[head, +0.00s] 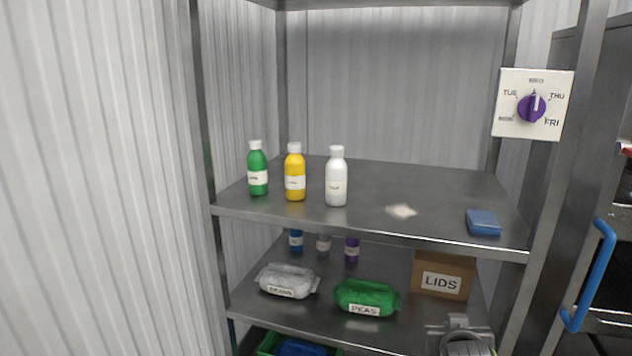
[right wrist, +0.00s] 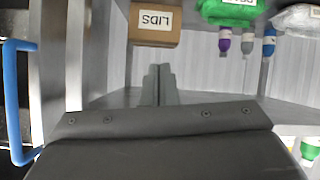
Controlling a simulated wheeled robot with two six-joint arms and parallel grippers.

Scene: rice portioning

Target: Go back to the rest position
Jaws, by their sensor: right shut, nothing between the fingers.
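My right gripper (head: 458,321) shows at the bottom edge of the head view, low in front of the steel rack (head: 370,226) and below the LIDS box (head: 443,275). In the right wrist view, which is upside down, its two fingers (right wrist: 159,72) are together with nothing between them. They are apart from the box (right wrist: 154,22). My left gripper is not in view.
Green (head: 258,170), yellow (head: 294,174) and white (head: 336,180) bottles, a pale spill (head: 401,211) and a blue sponge (head: 483,222) are on the upper shelf. Bags (head: 366,296) lie below. A dial (head: 532,108) and blue handle (head: 592,275) are at right.

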